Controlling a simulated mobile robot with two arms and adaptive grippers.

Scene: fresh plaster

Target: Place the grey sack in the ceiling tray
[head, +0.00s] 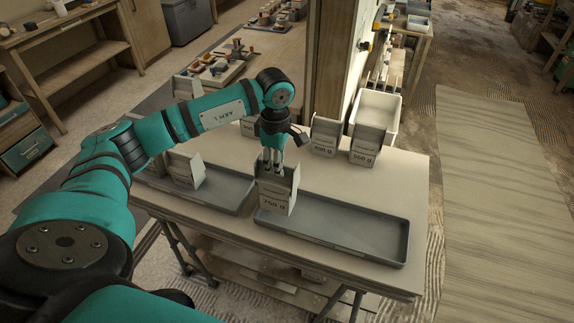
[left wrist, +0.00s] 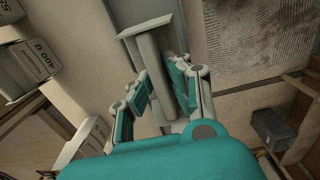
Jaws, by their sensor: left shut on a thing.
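My left gripper (head: 272,165) is shut on a grey sack (head: 278,193) marked 750 g and holds it upright. The sack is at the left end of the right-hand grey tray (head: 375,257), near the gap between the two trays; I cannot tell whether it touches anything below. In the left wrist view the sack (left wrist: 152,55) sits between the fingers (left wrist: 155,90). Another grey tray (head: 225,205) lies to the left with a similar sack (head: 187,168) at its far side. Tray labels are unreadable, so I cannot tell which is the ceiling tray. My right gripper is not in view.
Similar sacks stand along the table's back, including one marked 400 g (head: 324,137) and one marked 550 g (head: 366,146). A white bin (head: 377,110) is behind them, near a wooden post (head: 335,60). The right-hand tray's middle and right are empty.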

